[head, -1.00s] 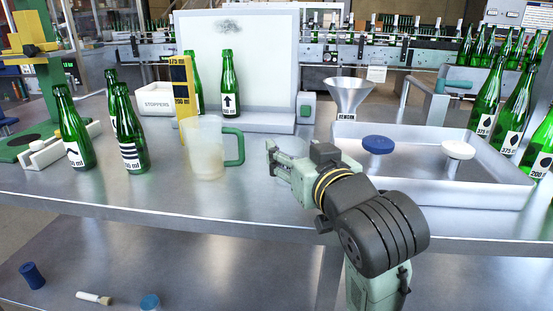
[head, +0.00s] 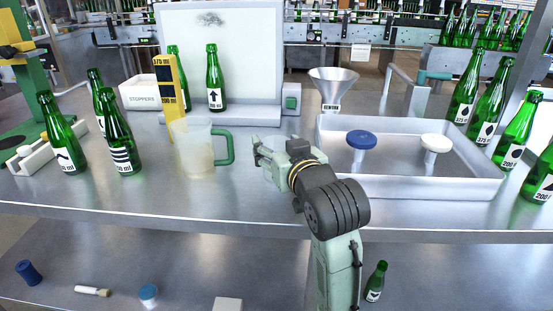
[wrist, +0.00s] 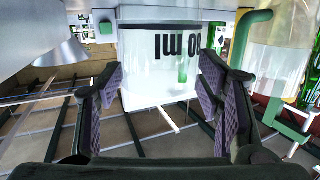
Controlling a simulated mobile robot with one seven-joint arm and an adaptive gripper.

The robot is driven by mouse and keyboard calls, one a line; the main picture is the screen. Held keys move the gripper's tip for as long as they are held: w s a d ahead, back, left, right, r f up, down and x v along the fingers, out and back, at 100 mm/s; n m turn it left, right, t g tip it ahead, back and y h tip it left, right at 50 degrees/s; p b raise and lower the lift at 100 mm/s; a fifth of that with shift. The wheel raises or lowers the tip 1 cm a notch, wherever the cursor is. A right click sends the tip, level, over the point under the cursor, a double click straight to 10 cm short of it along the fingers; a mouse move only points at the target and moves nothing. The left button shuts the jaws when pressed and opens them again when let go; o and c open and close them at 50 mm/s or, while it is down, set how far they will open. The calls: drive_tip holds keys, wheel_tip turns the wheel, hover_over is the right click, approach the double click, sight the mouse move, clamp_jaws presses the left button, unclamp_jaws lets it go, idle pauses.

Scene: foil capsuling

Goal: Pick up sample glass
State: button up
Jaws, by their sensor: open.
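I cannot tell whether a finger touches the glass. In the head view my gripper (head: 260,150) is low over the bench, just right of the frosted jug's green handle. The glass is hard to make out there, largely hidden by my gripper.
The frosted jug (head: 193,150) stands close left of my gripper. A metal tray (head: 400,186) with a blue-topped and a white-topped piece is to the right. A funnel (head: 333,82) stands behind. Green bottles (head: 121,140) stand at far left and far right.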

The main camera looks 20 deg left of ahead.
sight(272, 139)
drive_tip(key=x, duration=0.4)
drive_tip(key=shift+w+a+f, duration=0.15)
drive_tip(key=shift+w+a, duration=0.05)
drive_tip(key=c, duration=1.1)
drive_tip(key=shift+c, duration=0.5)
